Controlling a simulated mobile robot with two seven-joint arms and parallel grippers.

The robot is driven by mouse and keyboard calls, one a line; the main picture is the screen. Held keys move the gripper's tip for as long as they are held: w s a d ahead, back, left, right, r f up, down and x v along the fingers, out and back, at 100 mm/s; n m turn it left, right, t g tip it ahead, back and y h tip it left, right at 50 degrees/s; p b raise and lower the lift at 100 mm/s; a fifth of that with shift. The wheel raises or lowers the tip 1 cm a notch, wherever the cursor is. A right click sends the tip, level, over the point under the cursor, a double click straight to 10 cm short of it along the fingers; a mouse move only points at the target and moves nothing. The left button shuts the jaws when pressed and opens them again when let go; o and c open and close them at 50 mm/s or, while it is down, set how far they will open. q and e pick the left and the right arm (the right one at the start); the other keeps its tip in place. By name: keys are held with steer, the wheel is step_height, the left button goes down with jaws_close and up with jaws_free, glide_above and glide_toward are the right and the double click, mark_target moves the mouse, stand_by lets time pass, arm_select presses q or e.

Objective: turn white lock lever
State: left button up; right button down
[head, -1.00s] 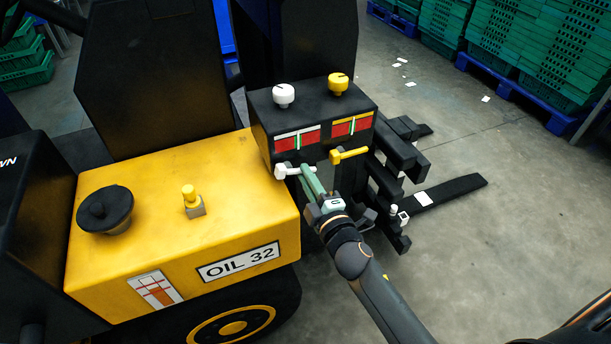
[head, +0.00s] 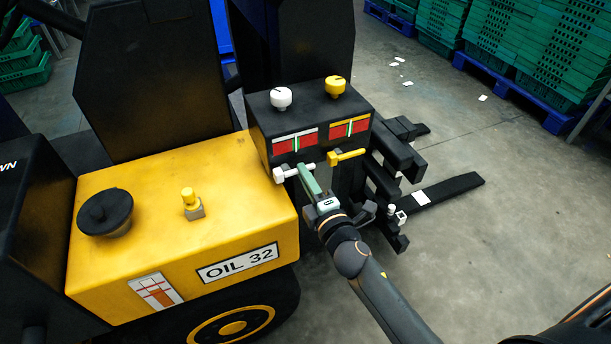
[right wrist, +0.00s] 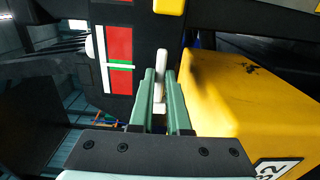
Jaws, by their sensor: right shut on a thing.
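The white lock lever (head: 291,172) sticks out from the front of the black control box, below the red gauge with the white top edge. In the head view it lies nearly level, with its thick end at the left. My right gripper (head: 309,178) is at the lever's right part, its green fingers shut on it. In the right wrist view the white lever (right wrist: 160,82) stands between the two green fingers (right wrist: 161,100). The fingers hide part of the lever in the head view. My left gripper is not in view.
A yellow lever (head: 347,157) sits just right of my gripper. White (head: 281,99) and yellow (head: 335,87) knobs top the black box (head: 307,107). The yellow body (head: 160,240) labelled OIL 32 lies to the left. Black forks (head: 455,191) extend right over open floor.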

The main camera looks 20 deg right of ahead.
steer(key=c, duration=0.9)
jaws_free()
steer(key=shift+r, duration=0.1)
arm_select(q)
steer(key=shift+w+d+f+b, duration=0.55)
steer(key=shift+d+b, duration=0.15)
steer(key=shift+b, duration=0.5)
arm_select(e)
steer(key=s, duration=1.2)
steer(key=shift+s+d, duration=0.2)
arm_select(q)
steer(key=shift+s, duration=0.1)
